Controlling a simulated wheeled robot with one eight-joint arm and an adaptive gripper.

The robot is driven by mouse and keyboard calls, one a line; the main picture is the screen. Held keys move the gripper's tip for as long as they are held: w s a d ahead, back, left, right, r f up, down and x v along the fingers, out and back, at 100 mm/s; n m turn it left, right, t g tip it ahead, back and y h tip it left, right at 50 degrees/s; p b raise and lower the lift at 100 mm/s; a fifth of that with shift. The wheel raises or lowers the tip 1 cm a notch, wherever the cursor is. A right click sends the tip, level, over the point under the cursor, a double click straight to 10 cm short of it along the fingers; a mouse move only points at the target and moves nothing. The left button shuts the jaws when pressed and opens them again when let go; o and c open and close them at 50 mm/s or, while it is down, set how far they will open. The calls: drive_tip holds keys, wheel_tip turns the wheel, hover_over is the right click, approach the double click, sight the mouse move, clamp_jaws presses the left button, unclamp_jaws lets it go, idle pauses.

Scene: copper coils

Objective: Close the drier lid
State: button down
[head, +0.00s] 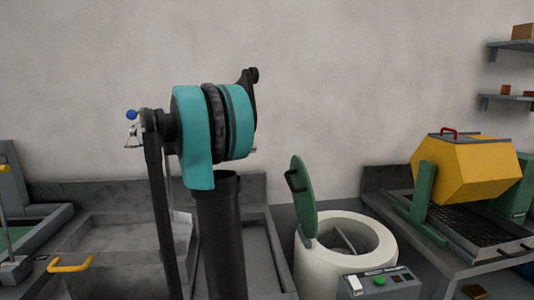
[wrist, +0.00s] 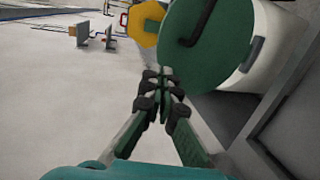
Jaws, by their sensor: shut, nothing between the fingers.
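The drier (head: 308,262) is a white round tub at the lower right of the head view, with its open top showing a divided inside. Its green lid (head: 306,205) stands open, nearly upright, at the tub's left edge, with a dark handle (head: 296,181) on it. In the wrist view the lid (wrist: 222,55) is a large green disc at upper right, with the white tub (wrist: 272,50) behind it. My gripper (wrist: 165,72) is shut and empty, its tips in front of the lid's left edge. Contact cannot be told. The gripper is hidden in the head view.
A yellow tumbler (head: 465,170) on a green stand is right of the drier. A control box (head: 380,286) with a green button is at its front. A grey sink (head: 125,235) with a yellow handle (head: 70,264) is at left. Shelves (head: 505,102) hang at upper right.

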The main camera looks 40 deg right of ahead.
drive_tip(key=x, duration=1.3)
drive_tip(key=shift+s+d, duration=0.15)
drive_tip(key=shift+s, duration=0.05)
drive_tip(key=t+y, duration=0.8)
drive_tip(key=y, duration=0.5)
hover_over(378, 228)
drive_tip(key=w+a, duration=0.2)
wheel_tip(378, 228, down, 18)
drive_tip(key=shift+n, duration=0.3)
drive_tip(key=f, duration=0.3)
drive_tip(key=s+d+f, duration=0.1)
drive_tip(key=f, duration=0.3)
drive_tip(key=d+f, duration=0.1)
drive_tip(key=f, duration=0.2)
drive_tip(key=shift+s+d+f, duration=0.2)
drive_tip(key=shift+s+f, duration=0.05)
drive_tip(key=shift+s, duration=0.1)
drive_tip(key=shift+f, duration=0.65)
drive_tip(key=shift+s, duration=0.1)
